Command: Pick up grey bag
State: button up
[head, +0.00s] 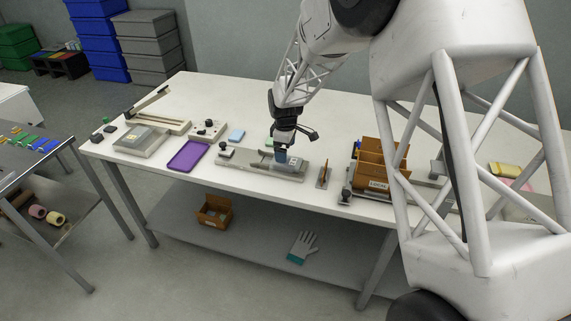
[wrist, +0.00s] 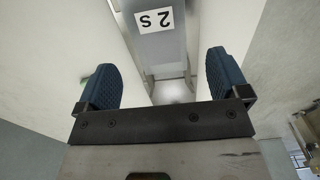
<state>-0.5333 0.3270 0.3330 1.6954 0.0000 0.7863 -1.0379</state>
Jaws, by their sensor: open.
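My gripper (head: 281,154) is low over the long grey sealing device (head: 240,165) near the front edge of the white table. In the wrist view its two blue ridged fingers (wrist: 164,84) stand wide apart, with nothing held between them. A pale grey, shiny patch (wrist: 174,93) lies between the fingers, partly hidden by the gripper body. It may be the grey bag, but I cannot tell. In the head view no grey bag can be clearly made out, and the gripper covers part of the device.
A purple tray (head: 187,157) and a grey scale-like device (head: 141,140) lie to the left. A small brown upright piece (head: 323,176) and a wooden divided box (head: 372,165) stand to the right. Bare table (head: 225,105) shows behind the devices.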

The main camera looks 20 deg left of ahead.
jog(key=shift+f, duration=0.2)
jog(key=shift+f, duration=2.5)
jog(key=shift+c, duration=0.4)
jog(key=c, duration=0.9)
jog(key=shift+r, duration=0.1)
jog(key=shift+r, duration=1.65)
jog(key=s+d, duration=0.4)
jog(key=s, duration=0.3)
jog(key=s+d+r, duration=0.1)
jog(key=s+d, duration=0.3)
jog(key=s, duration=0.3)
jog(key=shift+r, duration=0.25)
